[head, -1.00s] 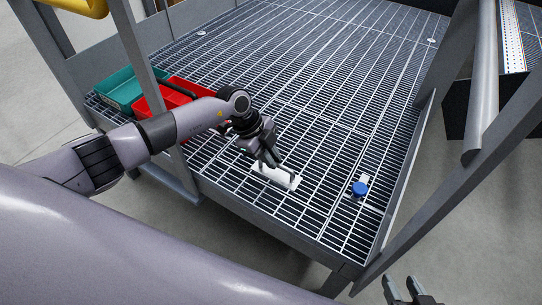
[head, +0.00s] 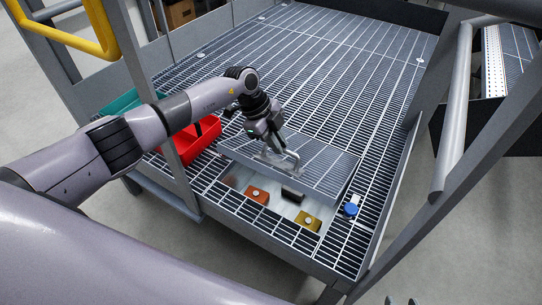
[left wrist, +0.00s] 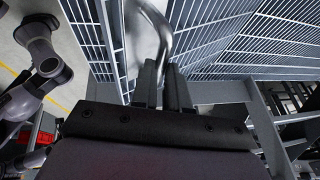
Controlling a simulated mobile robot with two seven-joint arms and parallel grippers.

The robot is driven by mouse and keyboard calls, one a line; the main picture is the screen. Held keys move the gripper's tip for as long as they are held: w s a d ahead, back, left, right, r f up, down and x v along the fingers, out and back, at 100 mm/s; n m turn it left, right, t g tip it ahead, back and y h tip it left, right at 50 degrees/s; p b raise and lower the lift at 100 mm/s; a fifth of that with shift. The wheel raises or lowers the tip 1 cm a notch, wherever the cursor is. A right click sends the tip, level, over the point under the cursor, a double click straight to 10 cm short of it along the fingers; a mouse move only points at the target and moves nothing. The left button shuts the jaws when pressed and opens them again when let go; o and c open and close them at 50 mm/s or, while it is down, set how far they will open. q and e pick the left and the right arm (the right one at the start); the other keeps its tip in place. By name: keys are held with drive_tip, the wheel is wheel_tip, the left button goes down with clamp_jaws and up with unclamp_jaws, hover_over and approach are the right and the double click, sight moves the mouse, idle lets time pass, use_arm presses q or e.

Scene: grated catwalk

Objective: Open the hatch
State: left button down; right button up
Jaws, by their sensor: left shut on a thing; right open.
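The hatch (head: 325,168) is a grated panel in the catwalk floor, lifted and tilted, with its near edge above the opening. My left gripper (head: 277,148) is shut on its metal handle (head: 293,158). In the left wrist view, the fingers (left wrist: 165,88) close around the curved bright handle (left wrist: 162,35). Under the hatch is a pale shallow compartment (head: 238,180) holding an orange-brown block (head: 257,195), a dark block (head: 292,194) and a yellow block (head: 308,221). The compartment's far part is hidden by the panel. My right gripper (head: 401,300) shows only its parted fingertips at the bottom edge.
A blue knob (head: 351,209) sits right of the opening. A red bin (head: 188,144) and a teal bin (head: 120,103) stand at the left. A grey post (head: 146,65), a yellow rail (head: 104,40) and a right-hand rail (head: 460,110) border the catwalk. The far grating is clear.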

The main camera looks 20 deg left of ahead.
use_arm(q)
drive_tip(key=shift+w+d+r+b, duration=0.2)
drive_tip(key=shift+w+r+b, duration=0.1)
drive_tip(key=shift+w+r, duration=0.65)
drive_tip(key=shift+w+d+r+b, duration=0.25)
drive_tip(key=shift+w+r, duration=0.5)
drive_tip(key=shift+w, duration=0.4)
drive_tip(key=c, duration=1.5)
unclamp_jaws()
drive_tip(key=o, duration=0.4)
drive_tip(key=shift+w+f, duration=0.15)
drive_tip(key=shift+f, duration=0.05)
drive_tip(key=shift+r, duration=0.25)
drive_tip(key=shift+r, duration=0.1)
drive_tip(key=shift+p+v, duration=0.8)
drive_tip(key=shift+v, duration=2.65)
